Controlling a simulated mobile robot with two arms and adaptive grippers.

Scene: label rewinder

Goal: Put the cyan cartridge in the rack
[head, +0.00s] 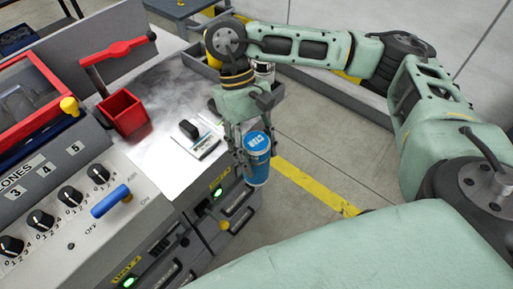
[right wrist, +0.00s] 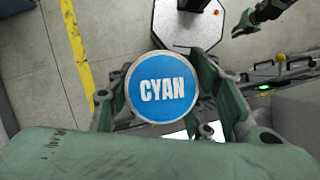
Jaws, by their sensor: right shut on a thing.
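The cyan cartridge (head: 257,158) is a blue cylinder with a blue top lettered CYAN. My right gripper (head: 247,150) is shut on it and holds it roughly upright, beside the machine's front edge and over the floor side. In the right wrist view, the cartridge's round top (right wrist: 162,88) sits between the fingers. A grey open-topped holder (head: 201,64) stands behind the right wrist, with a white and dark cylinder (head: 264,70) near it; I cannot tell whether this is the rack. What looks like my left gripper (right wrist: 246,24) shows small in the right wrist view; its jaw state is unclear.
Open floor with a yellow stripe (head: 310,183) lies to the right.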

